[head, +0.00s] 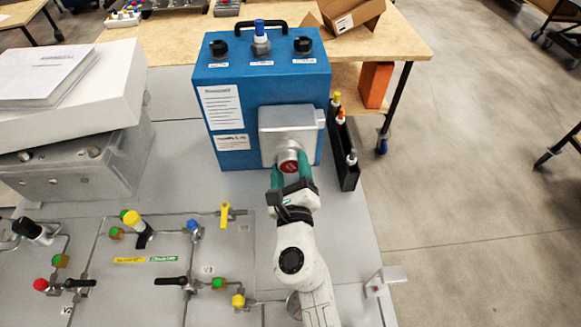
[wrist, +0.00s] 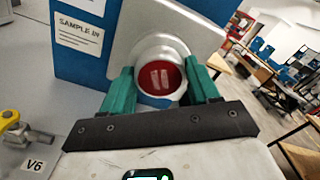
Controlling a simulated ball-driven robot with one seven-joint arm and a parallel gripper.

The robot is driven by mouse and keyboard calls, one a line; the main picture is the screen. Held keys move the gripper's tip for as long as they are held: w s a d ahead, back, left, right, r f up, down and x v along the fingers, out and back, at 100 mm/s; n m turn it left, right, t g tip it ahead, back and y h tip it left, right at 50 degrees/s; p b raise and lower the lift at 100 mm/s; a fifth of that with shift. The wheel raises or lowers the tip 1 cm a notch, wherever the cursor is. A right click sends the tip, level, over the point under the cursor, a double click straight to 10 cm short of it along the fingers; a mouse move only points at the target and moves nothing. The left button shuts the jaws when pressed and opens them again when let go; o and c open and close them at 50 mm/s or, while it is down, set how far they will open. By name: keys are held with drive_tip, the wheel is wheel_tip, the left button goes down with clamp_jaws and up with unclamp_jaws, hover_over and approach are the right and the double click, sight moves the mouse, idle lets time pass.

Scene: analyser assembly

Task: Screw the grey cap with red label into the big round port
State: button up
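The grey cap with the red label (wrist: 160,76) is at the grey square plate on the front of the blue analyser box (head: 226,105). Its red face also shows in the head view (head: 289,167). A wider silvery round collar (wrist: 160,46) shows behind the cap; the port opening is hidden by the cap. My gripper (head: 291,172) has green fingers on both sides of the cap, and they appear to press on its sides. It also shows in the wrist view (wrist: 163,88). How deep the cap sits in the port cannot be told.
A black rack (head: 346,160) with several coloured-top items stands right of the box. A panel with valves and pipes (head: 160,265) lies in front, left of my arm. A yellow valve handle (wrist: 9,118) is at left in the wrist view. Papers on a white case (head: 45,75) are far left.

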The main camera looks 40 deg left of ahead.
drive_tip(key=c, duration=0.9)
drive_tip(key=shift+m, duration=0.3)
drive_tip(key=shift+c, duration=0.7)
drive_tip(key=m+b, duration=0.1)
drive_tip(key=m, duration=0.5)
drive_tip(key=shift+f+b, duration=0.1)
drive_tip(key=shift+b, duration=0.3)
clamp_jaws()
drive_tip(key=m+b, duration=0.1)
drive_tip(key=m, duration=0.6)
drive_tip(key=shift+w+b, duration=0.1)
drive_tip(key=shift+b, duration=0.2)
drive_tip(key=m+b, duration=0.2)
drive_tip(key=m, duration=0.5)
drive_tip(key=shift+f, duration=0.15)
drive_tip(key=m, duration=0.1)
drive_tip(key=m+b, duration=0.1)
drive_tip(key=m, duration=0.1)
drive_tip(key=shift+w+d+r+m, duration=0.15)
drive_tip(key=shift+r+m, duration=0.05)
drive_tip(key=shift+m, duration=0.1)
drive_tip(key=o, duration=1.4)
unclamp_jaws()
